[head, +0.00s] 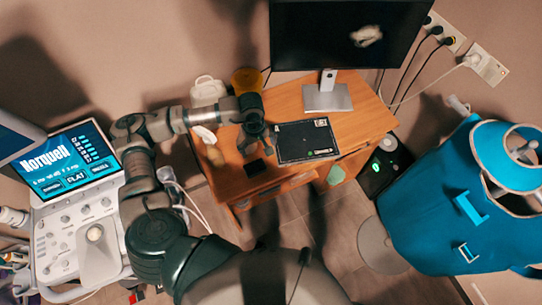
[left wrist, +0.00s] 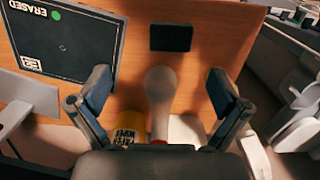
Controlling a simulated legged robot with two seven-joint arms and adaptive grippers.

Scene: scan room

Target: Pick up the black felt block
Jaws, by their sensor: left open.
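The black felt block (head: 256,167) is a small dark rectangle lying on the wooden desk (head: 372,118) near its front edge. In the left wrist view the block (left wrist: 171,38) lies beyond the fingertips, near the top, with bare wood around it. My left gripper (head: 256,149) is open, over the desk, just behind the block in the head view. Its two fingers also show spread in the left wrist view (left wrist: 160,90), apart from the block. My right gripper is not in view.
A dark board (head: 306,141) marked "ERASED" (left wrist: 41,15) lies beside the block. A yellow cup (head: 247,78) and a white container (head: 207,91) stand behind my gripper. A pale rounded object (left wrist: 160,82) shows between the fingers in the wrist view. A monitor stand (head: 328,97) stands at the back.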

